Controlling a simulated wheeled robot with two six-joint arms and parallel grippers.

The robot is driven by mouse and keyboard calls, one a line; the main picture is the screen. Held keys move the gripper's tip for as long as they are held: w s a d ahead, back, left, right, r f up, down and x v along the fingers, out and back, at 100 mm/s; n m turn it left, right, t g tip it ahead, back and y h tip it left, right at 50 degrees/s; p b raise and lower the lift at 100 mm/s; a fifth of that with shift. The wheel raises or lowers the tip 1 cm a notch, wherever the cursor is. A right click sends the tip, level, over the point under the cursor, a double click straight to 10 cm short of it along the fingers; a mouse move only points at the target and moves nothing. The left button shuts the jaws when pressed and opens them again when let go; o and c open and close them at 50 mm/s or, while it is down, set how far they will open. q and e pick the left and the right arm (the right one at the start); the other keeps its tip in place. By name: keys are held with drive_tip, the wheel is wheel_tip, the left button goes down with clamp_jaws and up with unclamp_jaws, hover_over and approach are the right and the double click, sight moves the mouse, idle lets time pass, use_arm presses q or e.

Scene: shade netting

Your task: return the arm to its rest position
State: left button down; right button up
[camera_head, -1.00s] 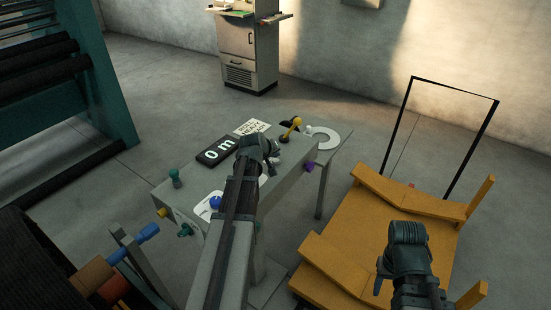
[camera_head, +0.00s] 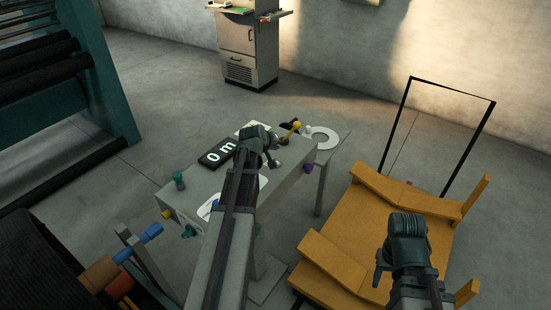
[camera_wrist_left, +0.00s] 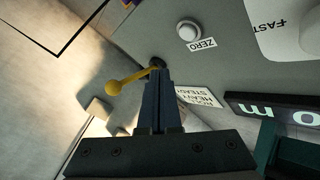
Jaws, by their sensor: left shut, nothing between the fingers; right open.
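My left arm reaches in over the small grey control table (camera_head: 285,185) in the head view. Its gripper (camera_head: 273,158) is above the table top, close to the yellow-knobbed lever (camera_head: 296,126). In the left wrist view my left gripper (camera_wrist_left: 158,78) has its fingers together with nothing between them. The yellow lever (camera_wrist_left: 126,81) shows just left of the fingertips there; I cannot tell whether they touch. My right gripper (camera_head: 383,275) is low at the right, in front of the orange cart, and is open and empty.
The table carries a black "0 m" display (camera_head: 217,152), a white ring (camera_head: 324,138) and a green knob (camera_head: 179,178). An orange cart (camera_head: 365,225) with a black handle frame stands right. A teal roller machine (camera_head: 110,90) stands left. A grey cabinet (camera_head: 247,50) is behind.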

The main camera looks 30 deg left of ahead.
use_arm(q)
drive_tip(key=shift+r, duration=0.1)
idle(0.4)
drive_tip(key=s+d+f+m+g+h, duration=0.1)
drive_tip(key=s+d+f+m+g, duration=0.15)
drive_tip(key=d, duration=0.55)
drive_tip(key=s+d+f+m+g+h, duration=0.1)
drive_tip(key=s+d+m, duration=0.15)
drive_tip(key=d, duration=0.55)
drive_tip(key=s+d+f+m+g, duration=0.15)
drive_tip(key=s+d, duration=0.25)
drive_tip(key=d, duration=0.4)
drive_tip(key=s+d+m+g+y, duration=0.1)
drive_tip(key=s+d+m+g, duration=0.1)
drive_tip(key=s+d+m, duration=0.2)
drive_tip(key=s+d+f+m+g+y, duration=0.1)
drive_tip(key=s+d+m+g, duration=0.1)
drive_tip(key=s+d, duration=0.6)
drive_tip(key=s+m, duration=0.1)
drive_tip(key=s, duration=0.4)
drive_tip(key=shift+s+d+f+m+g, duration=0.15)
drive_tip(key=shift+d+f+m+g, duration=0.1)
drive_tip(key=shift+d+m+g, duration=0.1)
drive_tip(key=shift+d, duration=0.1)
